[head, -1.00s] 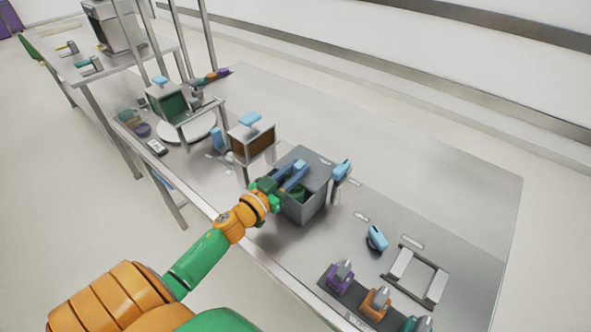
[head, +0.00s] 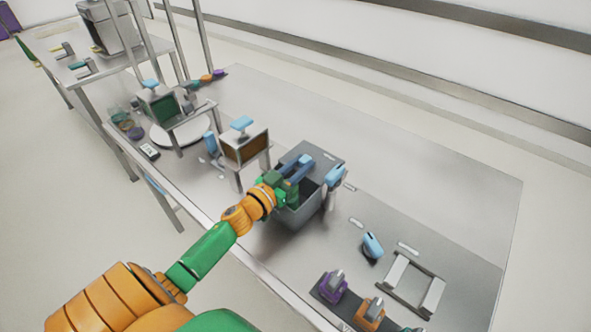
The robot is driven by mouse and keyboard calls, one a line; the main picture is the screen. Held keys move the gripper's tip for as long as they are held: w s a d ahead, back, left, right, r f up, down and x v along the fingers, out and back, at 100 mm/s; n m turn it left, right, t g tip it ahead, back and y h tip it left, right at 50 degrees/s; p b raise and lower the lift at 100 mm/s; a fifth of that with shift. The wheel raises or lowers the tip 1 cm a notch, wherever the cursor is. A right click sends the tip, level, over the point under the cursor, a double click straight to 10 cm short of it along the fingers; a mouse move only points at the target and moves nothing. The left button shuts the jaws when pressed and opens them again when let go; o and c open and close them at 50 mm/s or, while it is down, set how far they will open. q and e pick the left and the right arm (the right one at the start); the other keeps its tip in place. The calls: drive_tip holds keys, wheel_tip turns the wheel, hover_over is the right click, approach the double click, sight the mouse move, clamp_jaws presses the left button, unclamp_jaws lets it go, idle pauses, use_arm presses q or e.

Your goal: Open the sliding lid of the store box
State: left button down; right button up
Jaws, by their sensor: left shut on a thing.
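The grey store box (head: 302,216) stands on the steel table near its front edge. Its flat grey lid (head: 324,160) is slid back toward the far side, and the dark inside shows at the near side. A blue handle bar (head: 300,164) sits on the lid. My green and orange left gripper (head: 289,181) is at this handle over the near part of the box, shut on it. The fingertips are partly hidden by the gripper body. My right gripper is not in view.
A light-blue-handled tool (head: 334,176) stands close at the box's right side. A brown-fronted bin on legs (head: 244,149) is close at the left. Another light-blue piece (head: 372,244) and a metal frame (head: 414,284) lie to the right. The back right table is clear.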

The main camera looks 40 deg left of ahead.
use_arm(q)
drive_tip(key=shift+w, duration=0.25)
drive_tip(key=shift+s, duration=0.15)
drive_tip(key=c, duration=0.6)
unclamp_jaws()
drive_tip(key=shift+c, duration=0.2)
drive_tip(key=shift+s, duration=0.1)
drive_tip(key=s, duration=0.7)
drive_tip(key=shift+a+b, duration=0.25)
drive_tip(key=shift+b, duration=0.05)
